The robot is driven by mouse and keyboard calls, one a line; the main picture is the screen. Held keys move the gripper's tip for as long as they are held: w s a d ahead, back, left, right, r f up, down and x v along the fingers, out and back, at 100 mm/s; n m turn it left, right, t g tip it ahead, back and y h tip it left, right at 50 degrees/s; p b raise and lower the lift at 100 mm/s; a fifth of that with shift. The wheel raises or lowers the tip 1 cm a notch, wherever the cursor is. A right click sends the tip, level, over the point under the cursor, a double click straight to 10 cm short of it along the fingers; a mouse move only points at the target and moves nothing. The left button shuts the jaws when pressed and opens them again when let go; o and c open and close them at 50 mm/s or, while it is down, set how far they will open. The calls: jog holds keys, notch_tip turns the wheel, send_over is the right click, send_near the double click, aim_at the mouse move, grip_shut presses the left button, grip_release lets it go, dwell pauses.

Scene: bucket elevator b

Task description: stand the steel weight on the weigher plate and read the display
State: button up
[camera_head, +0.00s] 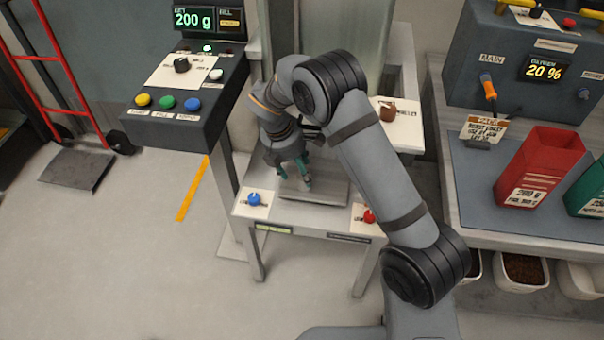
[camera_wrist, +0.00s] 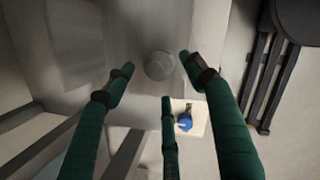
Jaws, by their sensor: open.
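The steel weight (camera_wrist: 159,65) is a small round grey knob-like shape in the wrist view. It stands on the grey weigher plate (camera_head: 312,192) of the small table. In the head view the weight is hard to make out beside my fingers. My gripper (camera_head: 293,170) is over the plate, pointing down, with its green fingers open. In the wrist view the fingertips are spread on both sides of the weight, with visible gaps. The display (camera_head: 208,18) on the dark console reads 200 g in green.
A blue knob (camera_head: 254,198) and a red knob (camera_head: 369,216) sit at the table's front corners. A brown pot-like item (camera_head: 387,111) is behind. The console (camera_head: 190,90) stands left. A bench with a red bin (camera_head: 540,168) is at right. Floor in front is clear.

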jog(key=s+a, duration=0.6)
jog(key=a, duration=0.3)
jog(key=shift+s+a+f, duration=0.2)
jog(key=shift+s+a, duration=0.05)
jog(key=w+d, duration=0.2)
jog(key=d, duration=0.1)
jog(key=w+d, duration=0.2)
jog(key=d, duration=0.1)
jog(key=w+d, duration=0.2)
jog(key=d, duration=0.1)
jog(key=shift+w+d, duration=0.2)
jog(key=shift+d, duration=0.05)
jog(key=f, duration=0.1)
jog(key=d, duration=0.1)
jog(key=f, duration=0.1)
jog(key=shift+w+d+f, duration=0.15)
jog(key=shift+w+f, duration=0.25)
jog(key=shift+f, duration=0.2)
jog(key=shift+r, duration=0.5)
jog(key=shift+s+r, duration=0.4)
